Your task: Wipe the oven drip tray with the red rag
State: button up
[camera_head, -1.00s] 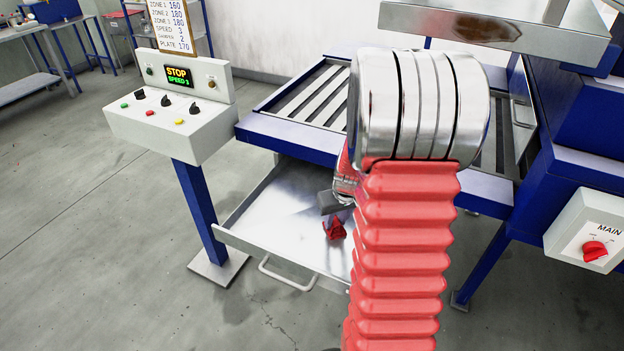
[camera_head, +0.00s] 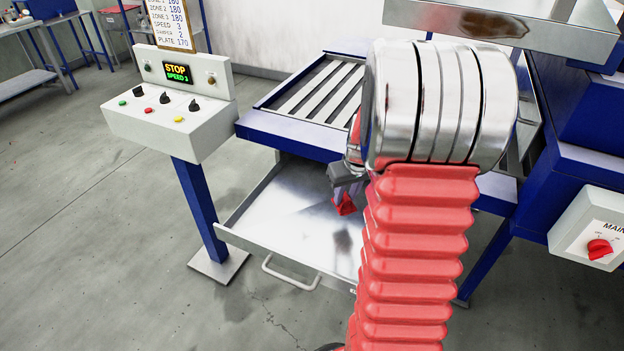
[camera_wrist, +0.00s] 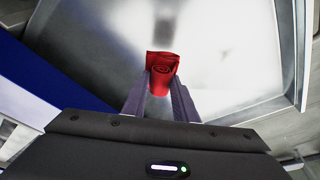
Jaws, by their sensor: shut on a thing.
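The drip tray (camera_head: 280,220) is a shiny metal pan pulled out below the blue-framed conveyor, with a wire handle at its front edge. My gripper (camera_wrist: 161,88) is shut on the red rag (camera_wrist: 162,63), which is rolled up between the two fingers in the wrist view. In the head view the rag (camera_head: 345,205) shows just left of my arm, over the tray's back right part. A dark blurred patch shows on the tray in front of it. I cannot tell whether the rag touches the tray. My arm hides the tray's right side.
A control box (camera_head: 165,110) with a STOP display stands on a blue post left of the tray. The conveyor (camera_head: 310,95) lies above the tray's back. A box with a red knob (camera_head: 599,248) is at right. Open floor lies in front and left.

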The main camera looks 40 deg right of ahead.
jog(key=shift+r, duration=1.25)
jog(key=shift+s, duration=0.1)
